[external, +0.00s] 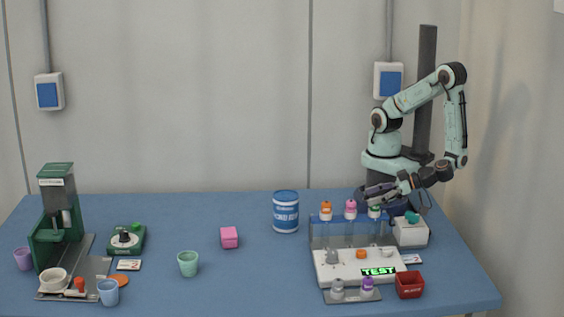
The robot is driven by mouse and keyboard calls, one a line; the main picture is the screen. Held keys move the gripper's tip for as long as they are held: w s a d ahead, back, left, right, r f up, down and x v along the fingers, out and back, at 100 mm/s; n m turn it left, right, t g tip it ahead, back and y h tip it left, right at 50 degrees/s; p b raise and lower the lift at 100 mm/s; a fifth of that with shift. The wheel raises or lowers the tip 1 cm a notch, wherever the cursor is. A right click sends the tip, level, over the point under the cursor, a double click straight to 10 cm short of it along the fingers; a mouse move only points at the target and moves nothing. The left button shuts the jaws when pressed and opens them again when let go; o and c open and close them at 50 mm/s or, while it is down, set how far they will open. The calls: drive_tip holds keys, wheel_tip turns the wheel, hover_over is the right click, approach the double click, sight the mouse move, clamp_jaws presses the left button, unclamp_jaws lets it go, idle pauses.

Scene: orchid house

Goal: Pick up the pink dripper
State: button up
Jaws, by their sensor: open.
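The pink dripper (350,208) stands upright in the clear rack (312,230) at the right of the table. It is the middle of three, with an orange dripper (326,210) to its left and a green-topped one (375,212) to its right. My gripper (370,194) is open and points left. Its fingertips are just right of the pink dripper and a little higher in the picture, close to the green-topped one. I cannot tell the depth gap. Nothing shows between the fingers.
A white station with a lit TEST display (379,271) is in front of the rack. A grey holder carries a purple dripper (368,285). A red box (409,285), a white box (411,233) and a blue can (286,212) stand nearby. The table's middle around the pink cube (229,238) is mostly clear.

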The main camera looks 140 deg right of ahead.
sight(351, 201)
drive_tip(key=x, duration=0.6)
drive_tip(key=shift+d, duration=0.15)
drive_tip(key=c, duration=0.9)
